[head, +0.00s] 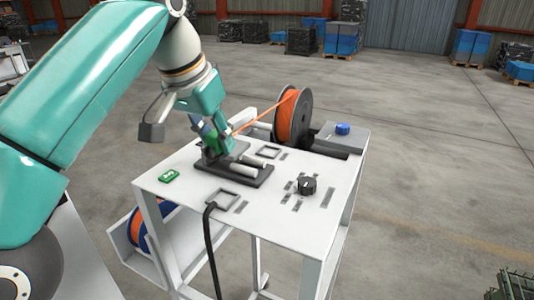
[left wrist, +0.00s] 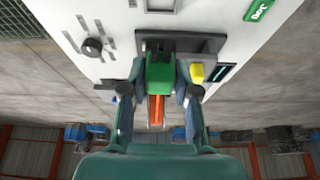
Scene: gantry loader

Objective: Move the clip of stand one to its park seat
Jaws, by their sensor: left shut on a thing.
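My left gripper (head: 213,143) is over the dark plate (head: 252,177) on the white stand (head: 270,205). It is shut on a green clip (head: 209,142), which also shows between the fingers in the left wrist view (left wrist: 159,73). An orange strand (head: 252,118) runs from the orange spool (head: 287,118) to the clip area. In the left wrist view the strand (left wrist: 156,110) lies below the clip, between the fingers. The clip's underside is hidden, so I cannot tell whether it touches the plate. My right gripper is not in view.
Two square frames, one near the spool (head: 268,152) and one near the front (head: 222,196), are on the top. A black knob (head: 307,185), a blue button (head: 343,129) and a green label (head: 169,177) are there too. A black cable (head: 210,250) hangs down the front.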

